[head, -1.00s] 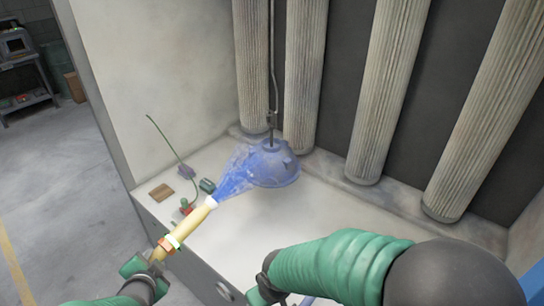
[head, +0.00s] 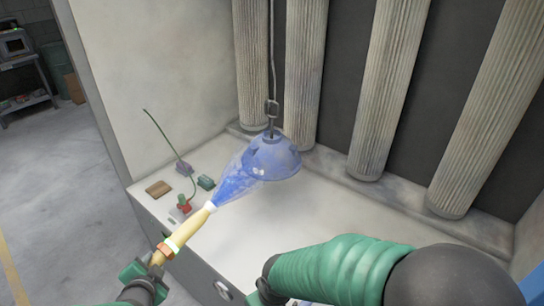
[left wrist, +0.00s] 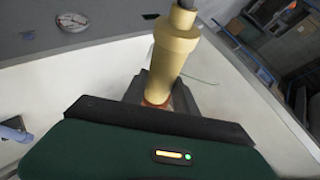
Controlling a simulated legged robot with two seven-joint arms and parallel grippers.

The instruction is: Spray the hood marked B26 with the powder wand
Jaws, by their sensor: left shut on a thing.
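The powder wand (head: 186,232) is a pale yellow tube with a white tip and an orange ring. My left gripper (head: 150,268) is shut on its lower end; the wand also shows in the left wrist view (left wrist: 174,50). A blue powder cloud (head: 235,185) spreads from the tip onto the hanging hood (head: 274,158). The hood is a blue dome hung from a rod with a link. Small pale marks show on its front, but I cannot read them. My right gripper (head: 262,296) is at the bottom edge, mostly cut off, its jaws unclear.
The booth has a pale floor (head: 300,222) and several ribbed filter columns (head: 390,90) at the back. A brown block (head: 158,188), small dark green fittings (head: 206,183) and a thin green cable (head: 165,140) are at the left. The floor right of the hood looks clear.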

